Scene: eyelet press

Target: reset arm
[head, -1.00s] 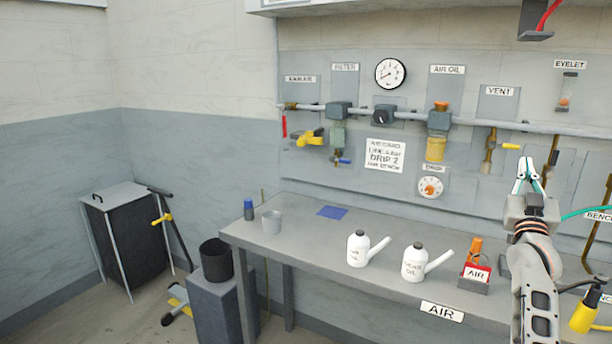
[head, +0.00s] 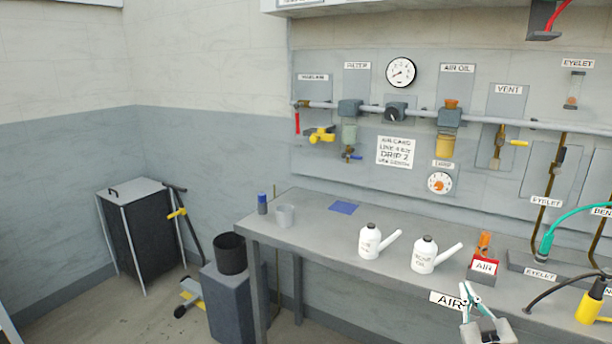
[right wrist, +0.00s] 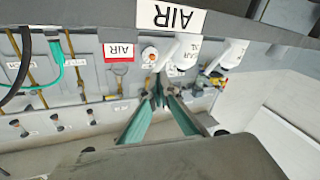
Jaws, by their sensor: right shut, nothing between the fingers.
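My right gripper (head: 468,299) is at the lower right of the head view, in front of the bench's front edge by the AIR label (head: 455,299). Its teal fingers are shut with nothing between them. In the right wrist view the fingers (right wrist: 160,100) converge toward the bench front, and the AIR label (right wrist: 172,17) shows upside down above them. The gripper is apart from the bench objects. My left gripper is in neither current view.
A green hose (head: 575,218) hangs at right. Open floor lies front left.

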